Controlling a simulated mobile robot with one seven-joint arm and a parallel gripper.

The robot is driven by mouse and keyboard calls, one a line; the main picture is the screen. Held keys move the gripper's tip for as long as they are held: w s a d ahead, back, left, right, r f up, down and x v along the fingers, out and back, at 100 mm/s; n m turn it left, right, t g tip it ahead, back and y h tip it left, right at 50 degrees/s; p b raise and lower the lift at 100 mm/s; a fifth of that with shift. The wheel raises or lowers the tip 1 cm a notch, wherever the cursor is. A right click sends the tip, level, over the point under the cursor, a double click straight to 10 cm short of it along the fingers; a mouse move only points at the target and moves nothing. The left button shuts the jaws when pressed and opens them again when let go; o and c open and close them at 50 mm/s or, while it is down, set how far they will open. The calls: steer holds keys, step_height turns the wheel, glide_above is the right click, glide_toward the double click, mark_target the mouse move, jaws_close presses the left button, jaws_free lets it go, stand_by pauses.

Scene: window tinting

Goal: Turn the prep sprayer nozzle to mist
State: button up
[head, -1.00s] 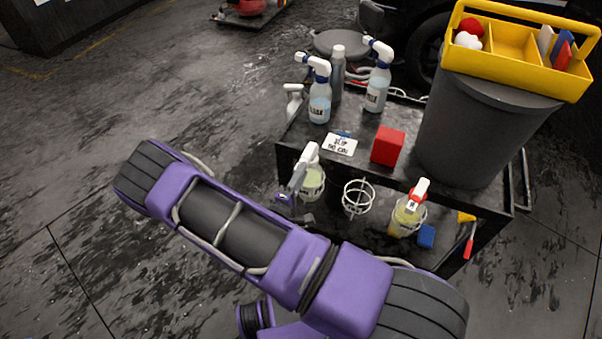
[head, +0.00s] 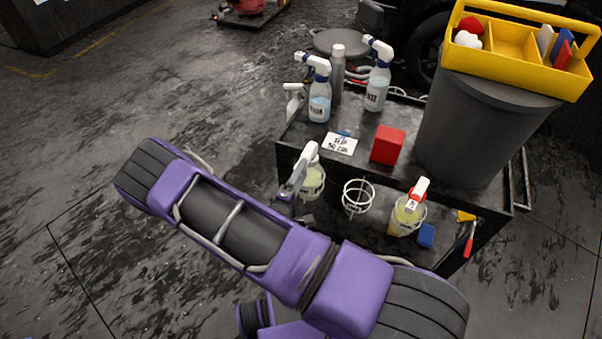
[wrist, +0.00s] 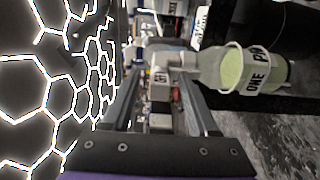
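The prep sprayer (head: 313,181), a clear bottle of pale green liquid with a white spray head, hangs in a wire ring at the left of the cart's front. In the wrist view the bottle (wrist: 240,68) lies sideways, with a label partly reading "ONE PR". Its white nozzle (wrist: 160,92) has small dark lettering that I cannot read. My gripper (wrist: 160,88) is open, one finger on each side of the nozzle, with gaps visible. In the head view my gripper (head: 296,182) is beside the spray head, partly hidden and small.
A grey bin (head: 475,130) is at right.

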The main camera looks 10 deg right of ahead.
steer(key=v, duration=1.7)
steer(key=shift+s, duration=0.15)
steer(key=shift+a+r, duration=0.1)
steer(key=shift+a, duration=0.05)
